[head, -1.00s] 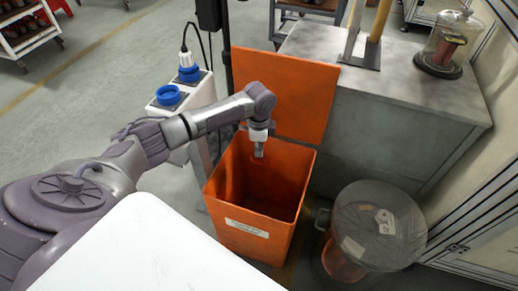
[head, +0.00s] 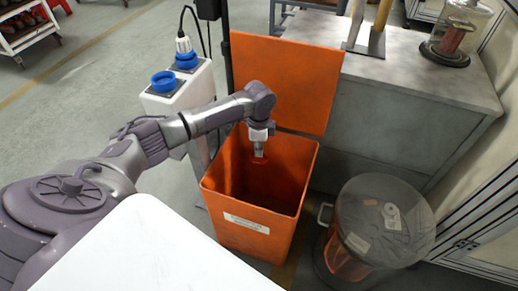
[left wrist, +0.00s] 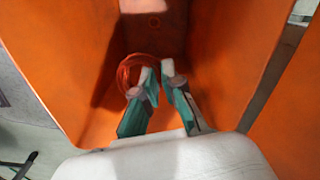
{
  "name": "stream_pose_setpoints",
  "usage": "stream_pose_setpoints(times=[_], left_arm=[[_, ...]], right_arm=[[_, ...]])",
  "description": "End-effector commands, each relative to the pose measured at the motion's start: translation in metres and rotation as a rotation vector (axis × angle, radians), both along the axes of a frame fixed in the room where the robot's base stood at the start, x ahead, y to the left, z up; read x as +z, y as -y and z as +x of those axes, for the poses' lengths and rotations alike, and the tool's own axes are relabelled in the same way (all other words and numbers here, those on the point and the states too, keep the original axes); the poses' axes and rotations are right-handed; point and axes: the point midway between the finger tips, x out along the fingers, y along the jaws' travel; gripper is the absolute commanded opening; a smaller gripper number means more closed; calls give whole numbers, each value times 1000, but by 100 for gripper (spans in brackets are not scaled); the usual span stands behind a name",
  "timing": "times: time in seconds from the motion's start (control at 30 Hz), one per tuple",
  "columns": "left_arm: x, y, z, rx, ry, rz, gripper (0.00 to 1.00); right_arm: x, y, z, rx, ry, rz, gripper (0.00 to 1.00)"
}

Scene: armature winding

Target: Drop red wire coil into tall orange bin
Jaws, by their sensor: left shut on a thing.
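The tall orange bin (head: 248,229) stands with its lid up, and its mouth is open toward me. My left gripper (head: 259,152) hangs over the bin's opening, pointing down, near the back wall. In the left wrist view, my left gripper's fingers (left wrist: 160,72) point into the bin and are shut on the red wire coil (left wrist: 124,72). The coil is a thin red loop sticking out to the left of the fingertips. The bin's orange walls show on both sides in that view. In the head view the coil is barely visible under the fingers. My right gripper is in neither view.
The raised orange lid (head: 285,80) stands behind the opening. A grey cabinet (head: 410,120) is at the right, with a clear-lidded round container (head: 375,235) in front of it. A white post with blue sockets (head: 178,95) stands left of the bin, near my arm.

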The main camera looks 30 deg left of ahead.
Motion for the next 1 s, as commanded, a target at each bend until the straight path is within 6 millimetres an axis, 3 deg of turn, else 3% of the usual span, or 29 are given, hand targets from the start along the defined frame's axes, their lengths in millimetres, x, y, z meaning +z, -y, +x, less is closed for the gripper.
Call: stream_pose_setpoints(times=[0.33,0.4,0.53,0.83,1.0], left_arm=[[-1,0,0,0,0,0,0],[-1,0,0,0,0,0,17],[-1,0,0,0,0,0,37],[1,0,0,0,0,-1,37],[19,0,1,0,4,0,37]], right_arm=[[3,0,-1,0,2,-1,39],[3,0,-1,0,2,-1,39],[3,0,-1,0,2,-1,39],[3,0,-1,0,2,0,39],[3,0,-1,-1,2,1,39]])
